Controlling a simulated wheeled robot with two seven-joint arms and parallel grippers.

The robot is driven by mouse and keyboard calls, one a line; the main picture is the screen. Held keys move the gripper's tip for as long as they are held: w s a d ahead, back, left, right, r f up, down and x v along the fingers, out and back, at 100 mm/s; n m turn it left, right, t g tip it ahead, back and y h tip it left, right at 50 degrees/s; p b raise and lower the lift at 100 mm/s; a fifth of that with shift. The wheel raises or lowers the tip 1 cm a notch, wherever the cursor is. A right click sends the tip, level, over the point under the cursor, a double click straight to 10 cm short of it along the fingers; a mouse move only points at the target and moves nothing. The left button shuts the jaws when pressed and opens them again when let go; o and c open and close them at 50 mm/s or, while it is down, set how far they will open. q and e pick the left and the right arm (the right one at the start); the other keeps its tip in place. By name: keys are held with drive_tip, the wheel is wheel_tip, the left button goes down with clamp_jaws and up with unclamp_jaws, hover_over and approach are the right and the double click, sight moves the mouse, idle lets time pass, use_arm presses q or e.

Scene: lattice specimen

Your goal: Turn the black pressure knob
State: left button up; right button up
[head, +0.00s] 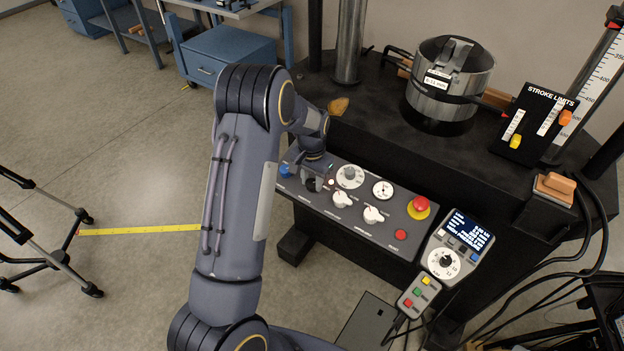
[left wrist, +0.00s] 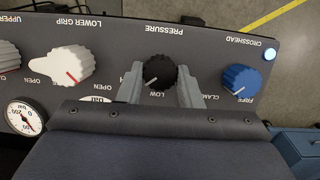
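The black pressure knob (left wrist: 160,77) sits on the grey control panel under the PRESSURE label in the left wrist view. Its pale pointer line slants to the lower left, near the LOW mark. My left gripper (left wrist: 161,84) has one finger on each side of the knob. No clear gap shows between fingers and knob, but I cannot tell whether they press on it. In the head view my left gripper (head: 314,183) is at the left end of the panel and hides much of the knob. My right gripper is not in view.
A blue knob (left wrist: 241,80) is close beside my right-hand finger in the wrist view, and a white knob (left wrist: 72,65) is on the other side. A red emergency button (head: 421,205) and a pendant (head: 457,246) are at the panel's right. A press table (head: 380,130) stands behind.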

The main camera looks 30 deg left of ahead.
use_arm(q)
drive_tip(key=shift+c, duration=0.6)
drive_tip(key=shift+n, duration=0.3)
drive_tip(key=n+h+b, duration=0.1)
drive_tip(key=n, duration=0.2)
drive_tip(key=shift+a+n+b, duration=0.15)
drive_tip(key=shift+n+b, duration=0.2)
drive_tip(key=shift+n, duration=0.05)
drive_tip(key=n+h+b, duration=0.1)
drive_tip(key=n, duration=0.3)
drive_tip(key=shift+n+t, duration=0.4)
drive_tip(key=shift+a, duration=0.1)
drive_tip(key=o, duration=1)
